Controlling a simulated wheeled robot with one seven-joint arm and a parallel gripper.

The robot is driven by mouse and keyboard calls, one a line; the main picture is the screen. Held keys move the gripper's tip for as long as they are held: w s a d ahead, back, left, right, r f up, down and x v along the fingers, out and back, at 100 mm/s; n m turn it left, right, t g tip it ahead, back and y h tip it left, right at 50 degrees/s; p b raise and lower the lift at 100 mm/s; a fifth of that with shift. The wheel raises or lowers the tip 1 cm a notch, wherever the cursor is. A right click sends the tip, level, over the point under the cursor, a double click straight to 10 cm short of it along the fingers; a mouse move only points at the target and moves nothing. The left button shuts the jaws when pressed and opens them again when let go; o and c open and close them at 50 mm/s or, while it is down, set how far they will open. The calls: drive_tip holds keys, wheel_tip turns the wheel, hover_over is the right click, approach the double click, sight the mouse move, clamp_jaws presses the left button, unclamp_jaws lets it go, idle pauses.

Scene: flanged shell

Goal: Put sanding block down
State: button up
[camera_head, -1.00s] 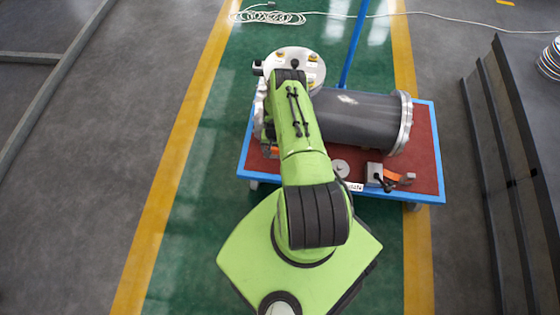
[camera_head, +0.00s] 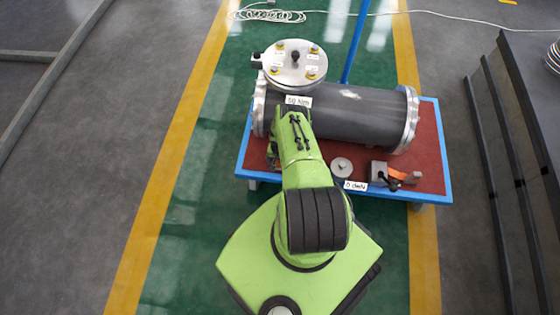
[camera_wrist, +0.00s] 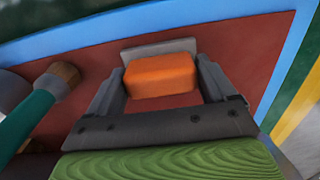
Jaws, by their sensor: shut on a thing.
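The orange sanding block (camera_wrist: 160,76) lies between the two dark fingers of my gripper (camera_wrist: 161,70) in the wrist view. My gripper is shut on it. A light grey flat piece (camera_wrist: 160,48) shows just beyond the block; I cannot tell whether it belongs to it. The red top of the blue-edged cart (camera_wrist: 245,50) is behind and below. Whether the block touches the cart top cannot be told. In the head view my arm covers most of the gripper and block, at the left front of the cart (camera_head: 436,150).
A brush with a teal handle (camera_wrist: 28,120) lies left of my gripper. The dark flanged shell (camera_head: 360,117) with its round metal cover (camera_head: 297,62) fills the cart's back. A grey disc (camera_head: 342,168) and a clamp-like tool with orange (camera_head: 392,178) stand right of my arm.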

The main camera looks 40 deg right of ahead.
drive_tip(key=o, duration=0.8)
drive_tip(key=shift+f, duration=0.1)
drive_tip(key=shift+c, duration=0.2)
